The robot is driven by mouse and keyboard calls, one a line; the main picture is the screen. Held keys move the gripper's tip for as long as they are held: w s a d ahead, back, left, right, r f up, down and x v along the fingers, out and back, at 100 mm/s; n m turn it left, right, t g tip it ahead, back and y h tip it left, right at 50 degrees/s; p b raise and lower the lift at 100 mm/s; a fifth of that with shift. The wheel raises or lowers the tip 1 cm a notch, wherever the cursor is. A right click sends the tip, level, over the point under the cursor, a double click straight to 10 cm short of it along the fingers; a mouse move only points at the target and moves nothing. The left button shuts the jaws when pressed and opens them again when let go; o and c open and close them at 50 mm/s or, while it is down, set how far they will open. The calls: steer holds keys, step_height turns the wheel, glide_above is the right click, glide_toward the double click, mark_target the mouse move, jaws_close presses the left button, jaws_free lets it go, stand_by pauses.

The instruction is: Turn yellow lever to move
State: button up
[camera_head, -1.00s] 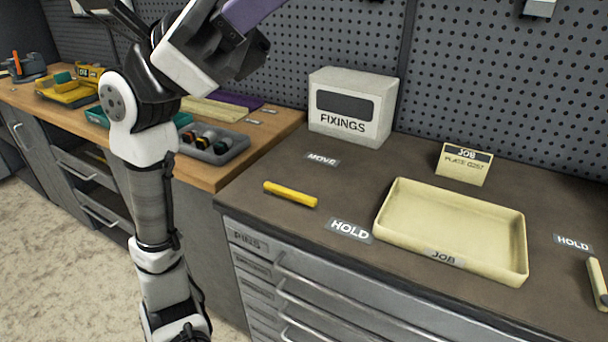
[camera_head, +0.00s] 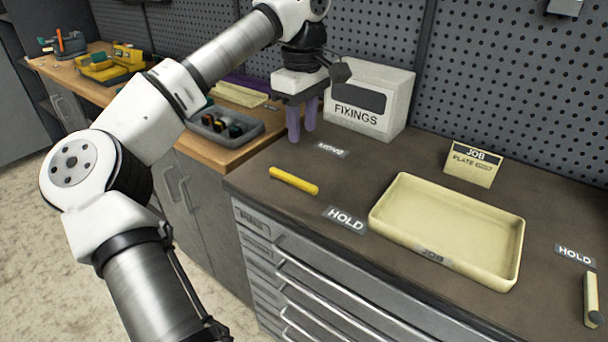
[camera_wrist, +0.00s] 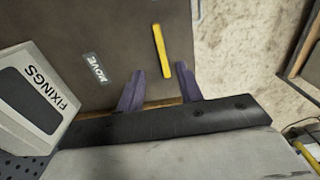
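The yellow lever (camera_head: 294,180) lies on the dark worktop, between the MOVE label (camera_head: 332,150) behind it and the HOLD label (camera_head: 345,219) in front. My gripper (camera_head: 301,139) points down above the back left of the worktop, beside the FIXINGS box and short of the lever. In the wrist view my gripper (camera_wrist: 158,82) shows two purple fingers spread apart with nothing between them. The lever (camera_wrist: 162,51) appears just beyond the fingertips there, and the MOVE label (camera_wrist: 94,67) is to its left.
The FIXINGS box (camera_head: 368,99) stands close to the right of my gripper. A cream JOB tray (camera_head: 447,230) and a JOB card (camera_head: 473,163) are further right. Another HOLD label (camera_head: 575,255) and a cream lever (camera_head: 591,298) are at the right edge. A wooden bench with trays is at left.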

mark_target(303, 183)
step_height(303, 183, down, 13)
steer(key=shift+d+r+p, duration=0.1)
steer(key=shift+r+p, duration=0.05)
steer(key=shift+p, duration=0.45)
steer(key=shift+c, duration=0.3)
jaws_close()
